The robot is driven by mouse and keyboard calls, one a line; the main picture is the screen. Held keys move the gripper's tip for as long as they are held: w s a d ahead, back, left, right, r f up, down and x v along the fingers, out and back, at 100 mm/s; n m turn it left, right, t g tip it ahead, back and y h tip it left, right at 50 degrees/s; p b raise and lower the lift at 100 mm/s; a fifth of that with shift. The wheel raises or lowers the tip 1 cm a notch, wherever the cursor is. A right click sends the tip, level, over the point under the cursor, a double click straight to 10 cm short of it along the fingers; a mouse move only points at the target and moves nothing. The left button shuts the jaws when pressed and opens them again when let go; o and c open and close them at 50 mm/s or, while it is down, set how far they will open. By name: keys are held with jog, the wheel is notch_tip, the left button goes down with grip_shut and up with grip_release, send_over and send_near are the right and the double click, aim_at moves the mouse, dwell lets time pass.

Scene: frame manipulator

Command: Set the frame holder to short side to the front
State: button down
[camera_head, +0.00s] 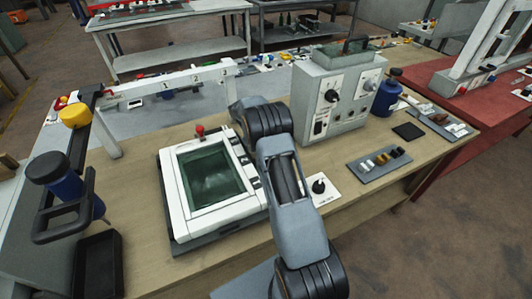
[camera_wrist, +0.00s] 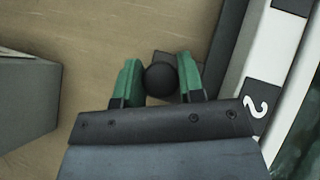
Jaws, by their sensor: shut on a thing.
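The frame holder (camera_head: 172,184) is a white frame around a dark green glass pane, set on a dark base in the middle of the bench. In the wrist view its white edge (camera_wrist: 286,80), with a black label bearing a "2", runs down the right side. My gripper (camera_wrist: 160,72) has green-padded fingers on either side of a round black knob (camera_wrist: 160,78) and is shut on it. The knob is beside the frame holder's edge, in front of a small dark plate. In the head view my arm hides the gripper and this knob.
A grey control box (camera_head: 335,95) stands behind my arm. A small plate with a black knob (camera_head: 319,187) is right of the arm. A tray of small parts (camera_head: 378,162) is farther right. A blue-bodied tool (camera_head: 65,195) and black bin (camera_head: 98,265) are at left.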

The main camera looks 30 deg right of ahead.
jog(key=shift+w+r, duration=0.15)
jog(key=shift+w, duration=0.05)
jog(key=c, duration=1.2)
grip_release()
jog(key=o, duration=0.4)
jog(key=shift+w, duration=0.1)
jog(key=p+v, duration=0.7)
jog(key=v, duration=0.4)
jog(key=shift+w+a+r, duration=0.15)
jog(key=shift+r, duration=0.25)
jog(key=shift+w+f+p, duration=0.1)
jog(key=shift+p, duration=0.2)
